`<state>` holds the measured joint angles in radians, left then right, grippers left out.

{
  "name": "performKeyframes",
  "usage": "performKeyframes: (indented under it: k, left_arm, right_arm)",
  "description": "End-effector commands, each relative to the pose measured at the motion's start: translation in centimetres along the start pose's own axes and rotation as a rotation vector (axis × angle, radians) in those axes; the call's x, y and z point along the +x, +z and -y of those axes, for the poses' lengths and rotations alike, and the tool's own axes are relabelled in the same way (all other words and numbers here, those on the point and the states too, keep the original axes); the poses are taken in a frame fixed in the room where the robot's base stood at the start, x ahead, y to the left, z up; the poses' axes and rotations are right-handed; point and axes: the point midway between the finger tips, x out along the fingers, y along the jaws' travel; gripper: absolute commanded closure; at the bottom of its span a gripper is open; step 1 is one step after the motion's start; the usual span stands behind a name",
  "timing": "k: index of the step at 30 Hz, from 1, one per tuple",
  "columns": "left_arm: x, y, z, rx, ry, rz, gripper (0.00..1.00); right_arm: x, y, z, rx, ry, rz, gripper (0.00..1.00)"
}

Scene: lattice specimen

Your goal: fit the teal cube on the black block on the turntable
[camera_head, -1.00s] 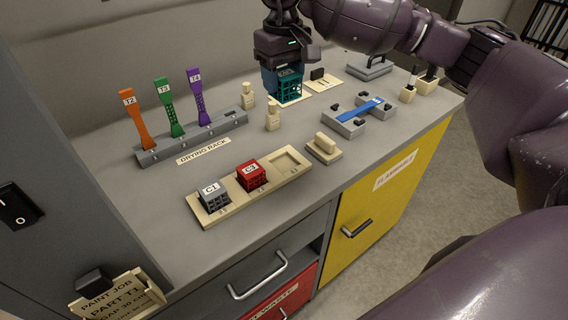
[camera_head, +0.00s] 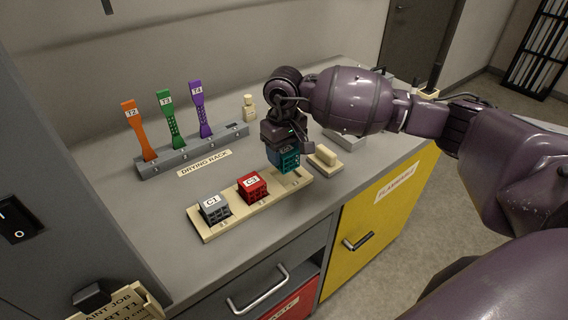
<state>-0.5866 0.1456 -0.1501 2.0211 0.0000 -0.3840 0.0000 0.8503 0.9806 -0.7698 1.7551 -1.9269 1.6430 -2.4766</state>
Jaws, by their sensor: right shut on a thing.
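The teal cube (camera_head: 290,161) is an open lattice block. My right gripper (camera_head: 283,149) is shut on it, pointing down from above. The cube is at the right end of the beige tray (camera_head: 240,223), over or in the rightmost recess; I cannot tell whether it touches the tray floor. The tray also holds a grey cube marked C1 (camera_head: 214,208) and a red cube marked C3 (camera_head: 252,187). I cannot make out the turntable or its black block; my right arm covers much of the back of the bench. My left gripper is not in view.
A grey drying rack (camera_head: 190,152) holds orange, green and purple bars upright behind the tray. A beige brush-like block (camera_head: 325,158) lies close to the right of the cube. A small beige bottle (camera_head: 249,107) stands behind. The bench's front edge is near the tray.

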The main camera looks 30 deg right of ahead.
Motion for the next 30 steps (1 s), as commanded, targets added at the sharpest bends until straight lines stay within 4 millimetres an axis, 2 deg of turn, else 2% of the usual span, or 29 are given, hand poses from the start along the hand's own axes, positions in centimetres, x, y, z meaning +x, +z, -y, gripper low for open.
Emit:
performKeyframes:
  k: [9, 23, 24, 28, 30]
  left_arm:
    - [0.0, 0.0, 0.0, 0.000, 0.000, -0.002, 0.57]
    - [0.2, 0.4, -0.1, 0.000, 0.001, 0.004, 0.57]
    - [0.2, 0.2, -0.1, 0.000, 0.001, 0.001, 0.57]
    - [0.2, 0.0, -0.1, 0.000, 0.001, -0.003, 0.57]
    - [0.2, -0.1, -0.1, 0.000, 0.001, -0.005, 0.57]
  right_arm:
    - [3.8, 0.1, 0.0, 0.001, -0.001, 0.003, 0.71]
    - [4.6, 0.0, 0.0, 0.000, 0.000, 0.002, 0.71]
    - [4.5, 0.0, 0.0, 0.000, 0.000, 0.001, 0.41]
    - [4.4, 0.0, 0.0, 0.000, 0.000, 0.000, 0.22]
    - [4.4, 0.0, 0.0, 0.000, 0.000, 0.000, 0.22]
